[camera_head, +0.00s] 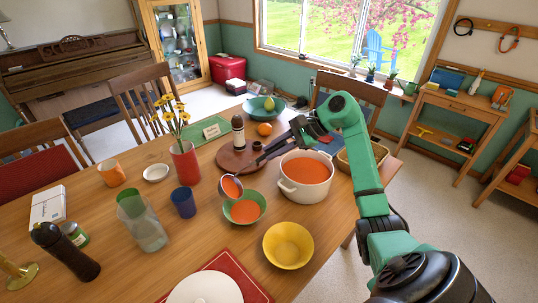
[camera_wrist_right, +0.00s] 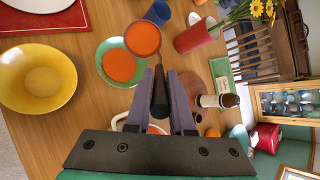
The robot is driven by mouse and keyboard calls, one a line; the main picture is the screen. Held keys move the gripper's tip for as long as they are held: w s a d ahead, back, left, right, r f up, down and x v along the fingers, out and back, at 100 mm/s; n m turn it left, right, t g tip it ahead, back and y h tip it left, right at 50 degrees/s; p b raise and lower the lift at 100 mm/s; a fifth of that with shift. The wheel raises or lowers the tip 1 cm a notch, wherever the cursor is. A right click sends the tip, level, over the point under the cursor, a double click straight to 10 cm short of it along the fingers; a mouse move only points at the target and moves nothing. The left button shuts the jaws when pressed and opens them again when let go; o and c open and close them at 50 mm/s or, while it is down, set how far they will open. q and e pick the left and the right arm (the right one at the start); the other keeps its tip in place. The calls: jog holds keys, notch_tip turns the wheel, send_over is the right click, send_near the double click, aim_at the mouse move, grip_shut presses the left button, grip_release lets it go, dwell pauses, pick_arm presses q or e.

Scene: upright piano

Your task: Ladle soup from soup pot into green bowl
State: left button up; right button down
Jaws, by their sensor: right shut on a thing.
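My right gripper (camera_head: 276,148) is shut on the dark handle of the ladle; its fingers also show in the wrist view (camera_wrist_right: 162,92). The ladle (camera_head: 231,187) holds orange soup in its cup and is close beside the far left rim of the green bowl (camera_head: 260,197). In the wrist view the ladle cup (camera_wrist_right: 143,38) partly overlaps the green bowl (camera_wrist_right: 103,50). Orange soup lies in the green bowl. The white soup pot (camera_head: 303,191), with orange soup inside, stands to the right of the bowl. My left gripper is not in view.
A yellow bowl (camera_head: 288,245) stands in front of the green bowl. A blue cup (camera_head: 184,202), a clear glass (camera_head: 149,232) and a red vase (camera_head: 186,163) stand to the left. A bottle (camera_head: 238,132) stands on a round wooden board (camera_head: 231,162) behind.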

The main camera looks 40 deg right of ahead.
pick_arm(q)
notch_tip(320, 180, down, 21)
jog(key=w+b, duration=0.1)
jog(key=b, duration=2)
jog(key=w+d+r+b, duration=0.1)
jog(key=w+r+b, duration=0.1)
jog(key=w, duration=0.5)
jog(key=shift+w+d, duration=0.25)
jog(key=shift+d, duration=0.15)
pick_arm(e)
jog(key=s+d+f+t+y, duration=0.4)
jog(key=d+f+t+y, duration=0.1)
jog(key=f, duration=0.3)
jog(key=shift+s+d+f+m+y, duration=0.3)
jog(key=shift+s+d, duration=0.1)
jog(key=shift+d, duration=0.15)
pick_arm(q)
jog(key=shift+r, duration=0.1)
